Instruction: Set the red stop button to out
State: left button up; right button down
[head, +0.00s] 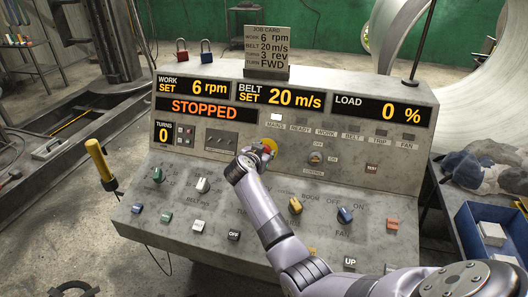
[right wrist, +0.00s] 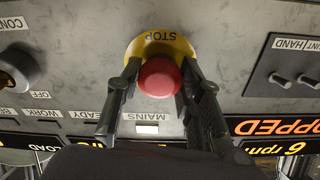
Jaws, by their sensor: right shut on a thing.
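The red stop button (right wrist: 160,76) is a round red mushroom head on a yellow plate (right wrist: 172,43) marked STOP, set in the grey console's upright panel. In the right wrist view the fingers of my right gripper (right wrist: 160,68) stand one on each side of the button, shut on it. In the head view my right gripper (head: 257,153) is at the panel and covers most of the button; part of the yellow plate (head: 271,141) shows beside it. Whether the button is in or out is hard to tell. My left gripper is not in view.
The console display (head: 199,110) reads STOPPED. The white MAINS lamp (head: 277,118) is lit. A blue bin (head: 490,245) stands at the right.

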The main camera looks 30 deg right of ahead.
jog(key=shift+a, duration=0.1)
jog(key=shift+s+a+r+b, duration=0.25)
jog(key=shift+s+a+b, duration=0.1)
dwell(0.3)
jog(key=c, duration=1.5)
grip_release()
jog(key=o, duration=0.3)
jog(key=shift+s+a+r, duration=0.1)
jog(key=shift+r, duration=0.05)
jog(key=shift+o, duration=0.6)
jog(key=v, duration=1.1)
jog(key=shift+s+a, duration=0.3)
